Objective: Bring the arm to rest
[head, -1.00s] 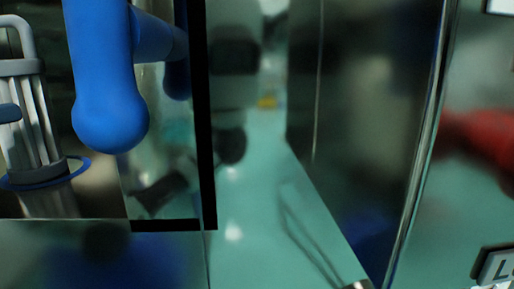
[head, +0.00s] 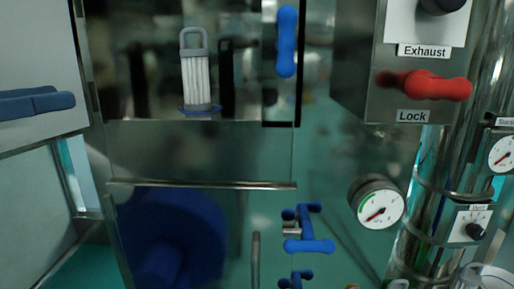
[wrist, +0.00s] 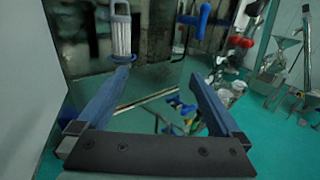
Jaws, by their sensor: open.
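My gripper (wrist: 160,76) is open in the wrist view, its two blue-grey fingers wide apart with nothing between them. Beyond the left finger stands a white ribbed cylinder with a grey loop handle (wrist: 121,35), also in the head view (head: 197,80), upright on a blue ring. It appears apart from the fingers. A blue door handle (head: 287,42) hangs upright to its right.
A red lock lever (head: 440,87) sits on a metal box at upper right. A pressure gauge (head: 379,206) and blue valve levers (head: 308,245) are below. A pale panel (head: 38,45) fills the left. Green floor (wrist: 270,140) at right in the wrist view looks clear.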

